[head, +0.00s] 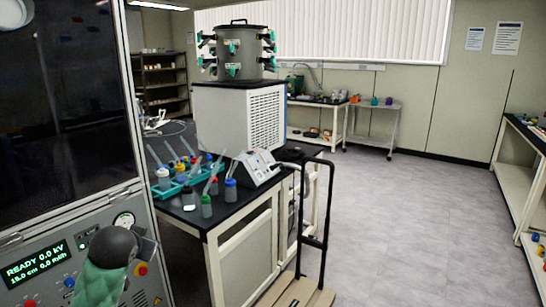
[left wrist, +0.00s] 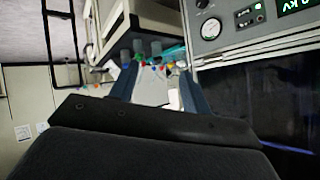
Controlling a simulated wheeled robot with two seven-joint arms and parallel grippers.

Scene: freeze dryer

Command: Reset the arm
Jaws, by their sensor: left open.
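My left gripper (left wrist: 158,72) shows in the left wrist view with its two dark blue-grey fingers spread apart. It is open, and nothing is visibly held between the fingers. The view is turned sideways, with a bench of bottles beyond the fingertips. In the head view, a green and dark grey part of my arm (head: 108,265) stands in front of the control panel at the lower left. The fingers cannot be made out there. My right gripper is in neither view.
A cabinet with a control panel (head: 40,268) stands close at the left. A black-topped bench (head: 228,212) holds bottles, a teal rack (head: 172,192) and a white instrument (head: 259,168). A freeze dryer (head: 240,108) stands behind.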

